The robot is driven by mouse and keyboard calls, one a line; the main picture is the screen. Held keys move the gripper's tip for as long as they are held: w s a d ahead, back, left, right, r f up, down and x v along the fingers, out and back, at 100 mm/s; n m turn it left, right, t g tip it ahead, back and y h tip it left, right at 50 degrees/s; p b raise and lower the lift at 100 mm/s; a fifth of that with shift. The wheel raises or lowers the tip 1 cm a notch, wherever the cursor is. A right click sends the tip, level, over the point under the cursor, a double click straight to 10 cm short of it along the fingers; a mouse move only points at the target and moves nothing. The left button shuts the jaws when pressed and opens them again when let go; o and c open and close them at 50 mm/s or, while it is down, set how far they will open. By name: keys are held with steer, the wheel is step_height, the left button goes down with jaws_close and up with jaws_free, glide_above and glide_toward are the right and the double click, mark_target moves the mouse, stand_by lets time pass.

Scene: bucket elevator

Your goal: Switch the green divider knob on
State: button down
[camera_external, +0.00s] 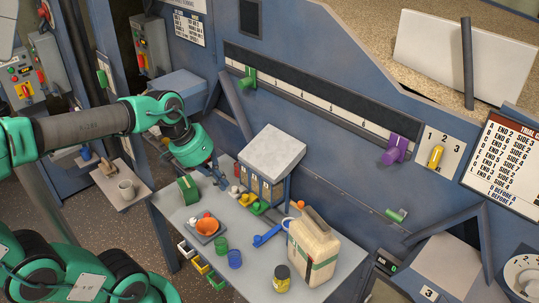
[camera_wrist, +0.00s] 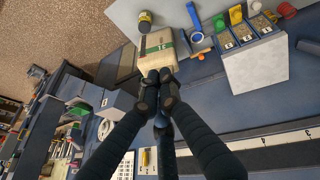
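A green knob (camera_external: 248,78) sits at the left end of the long numbered slot on the blue wall. Another small green handle (camera_external: 397,215) is on the wall at the lower right; I cannot tell from the pictures which one is the divider knob. My gripper (camera_external: 219,180) is over the table's back left part, below and left of the slot's green knob and apart from it. In the wrist view its dark fingers (camera_wrist: 158,76) converge with tips together, with nothing visible between them. Neither green knob is clearly seen in the wrist view.
A purple knob (camera_external: 395,149) is at the slot's right end, beside a yellow knob (camera_external: 435,156). A grey-topped box (camera_external: 272,148) stands beside my gripper. A bar leans below the slot.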

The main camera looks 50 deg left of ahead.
steer(key=w+a+r+n+h+p, duration=0.1)
steer(key=w+a+n+h, duration=0.1)
steer(key=w, duration=0.6)
steer(key=w+a+r+n+h, duration=0.1)
steer(key=w+a+n+h, duration=0.1)
steer(key=w, duration=0.5)
steer(key=w+a+n+t+h+p, duration=0.25)
steer(key=w+a+n+t, duration=0.2)
steer(key=w+a, duration=0.85)
steer(key=w+a+f+n+t+y, duration=0.1)
steer(key=w+a+f+n+t, duration=0.1)
steer(key=a, duration=1)
steer(key=w+a+f+n+t+y, duration=0.2)
steer(key=a+n+t, duration=0.1)
steer(key=a, duration=0.9)
steer(key=w+a+f+n+t+y, duration=0.1)
steer(key=a+t, duration=0.3)
steer(key=a, duration=0.8)
steer(key=shift+w+a+f+n+p, duration=0.25)
steer(key=shift+w+f+n+p, duration=0.15)
steer(key=shift+f+n, duration=0.25)
